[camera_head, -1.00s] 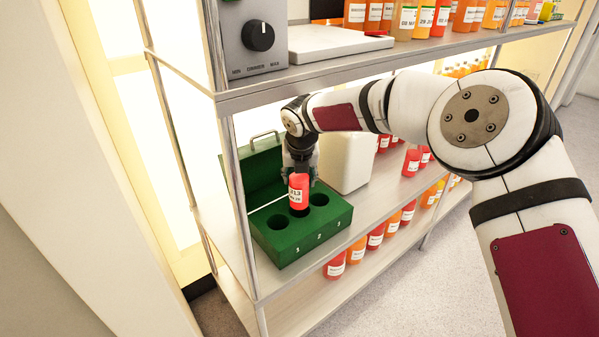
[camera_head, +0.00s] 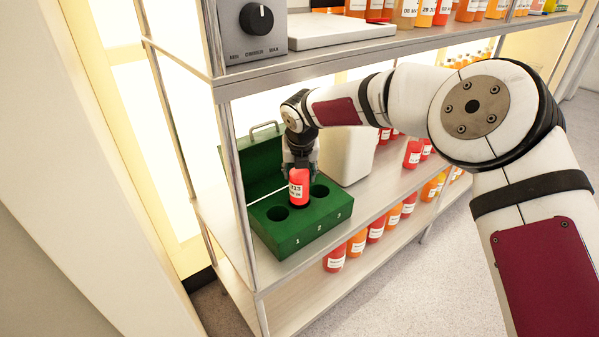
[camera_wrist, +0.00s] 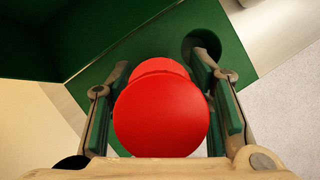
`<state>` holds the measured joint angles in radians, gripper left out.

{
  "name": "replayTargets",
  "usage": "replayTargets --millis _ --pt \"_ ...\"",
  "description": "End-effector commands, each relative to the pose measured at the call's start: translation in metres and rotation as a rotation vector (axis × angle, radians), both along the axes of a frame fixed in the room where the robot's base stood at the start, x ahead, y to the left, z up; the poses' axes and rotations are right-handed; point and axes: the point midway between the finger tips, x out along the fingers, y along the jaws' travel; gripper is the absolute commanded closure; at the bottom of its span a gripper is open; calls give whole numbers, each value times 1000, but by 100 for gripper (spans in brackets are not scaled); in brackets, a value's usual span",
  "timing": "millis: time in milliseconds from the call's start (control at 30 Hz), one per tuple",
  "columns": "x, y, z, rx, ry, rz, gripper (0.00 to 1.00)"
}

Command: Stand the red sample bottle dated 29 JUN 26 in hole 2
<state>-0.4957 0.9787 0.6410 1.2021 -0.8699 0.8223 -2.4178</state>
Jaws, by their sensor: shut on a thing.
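The red sample bottle (camera_head: 299,186) is upright in my gripper (camera_head: 300,170). Its white label shows only in part, and I cannot read the full date. The green box (camera_head: 312,232) stands open on the middle shelf, with holes numbered 1, 2 and 3 on its front. The bottle's base is at hole 2, between hole 1 (camera_head: 278,213) and hole 3 (camera_head: 319,190), both empty. Hole 2 is mostly hidden by the bottle, and I cannot tell how deep the base sits. In the wrist view, the fingers close on both sides of the bottle's red top (camera_wrist: 160,118).
The box's raised green lid (camera_head: 245,170) stands behind the holes. A white container (camera_head: 346,157) stands just right of the box. A shelf post (camera_head: 236,170) rises at the left. The upper shelf (camera_head: 290,72) holds a dimmer unit and bottles. More bottles stand on the shelf below.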

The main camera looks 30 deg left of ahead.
Motion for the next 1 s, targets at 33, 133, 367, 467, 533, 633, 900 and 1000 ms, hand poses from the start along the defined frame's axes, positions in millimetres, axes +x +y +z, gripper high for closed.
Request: replayTargets --millis 33,133,367,467,533,633,900,1000 --pt "0 0 0 1 -1 0 91" --pt "0 0 -1 1 -2 0 91" --pt "0 0 -6 1 -2 1 91" --pt "0 0 -8 1 -2 1 91" --pt "0 0 -9 1 -2 1 91" --pt "0 0 -11 1 -2 1 91" --pt "0 1 -16 1 -2 1 91" --pt "0 0 -18 1 -2 1 91"
